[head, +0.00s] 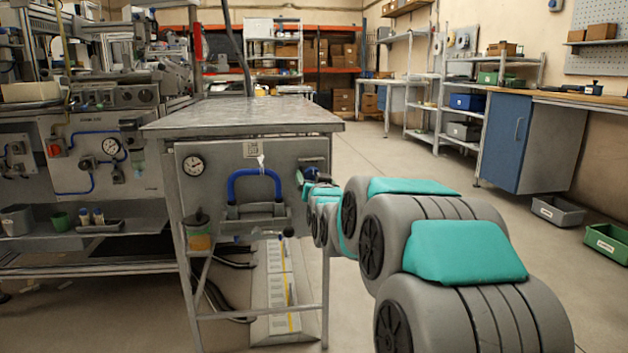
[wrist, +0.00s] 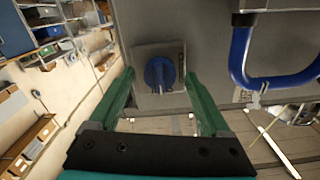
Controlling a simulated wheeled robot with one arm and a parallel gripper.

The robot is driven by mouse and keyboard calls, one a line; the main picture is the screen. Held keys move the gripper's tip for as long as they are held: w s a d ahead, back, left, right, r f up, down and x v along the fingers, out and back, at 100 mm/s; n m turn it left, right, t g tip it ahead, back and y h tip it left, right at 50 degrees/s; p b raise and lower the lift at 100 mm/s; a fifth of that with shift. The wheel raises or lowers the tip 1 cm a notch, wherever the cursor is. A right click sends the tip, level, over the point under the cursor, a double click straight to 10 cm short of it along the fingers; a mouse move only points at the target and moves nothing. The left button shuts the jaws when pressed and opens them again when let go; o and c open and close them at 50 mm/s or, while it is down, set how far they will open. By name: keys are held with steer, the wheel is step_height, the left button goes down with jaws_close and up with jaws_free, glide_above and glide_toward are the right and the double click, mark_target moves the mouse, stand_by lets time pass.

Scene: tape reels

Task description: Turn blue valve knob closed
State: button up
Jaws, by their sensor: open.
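The blue valve knob (wrist: 160,73) is a round knob with a raised grip bar, on a square grey plate on the panel. In the wrist view my gripper (wrist: 160,76) is open, its two green fingers on either side of the knob with a gap to each. Whether the tips are level with the knob or short of it I cannot tell. In the head view my gripper (head: 318,183) is small and far off at the right end of the panel. It and my arm hide most of the knob there.
The grey panel (head: 222,170) hangs under a metal-topped bench (head: 240,114). It carries a gauge (head: 192,165) and a blue hose loop (head: 255,178), which also shows right of the knob in the wrist view (wrist: 239,55).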

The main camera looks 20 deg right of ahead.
jaws_close()
stand_by(0.5)
steer(key=shift+n, duration=0.4)
steer(key=n, duration=1.6)
steer(key=shift+d+f+n+p, duration=0.1)
steer(key=shift+f+n+p, duration=0.05)
steer(key=shift+n+p, duration=0.25)
steer(key=shift+n, duration=0.3)
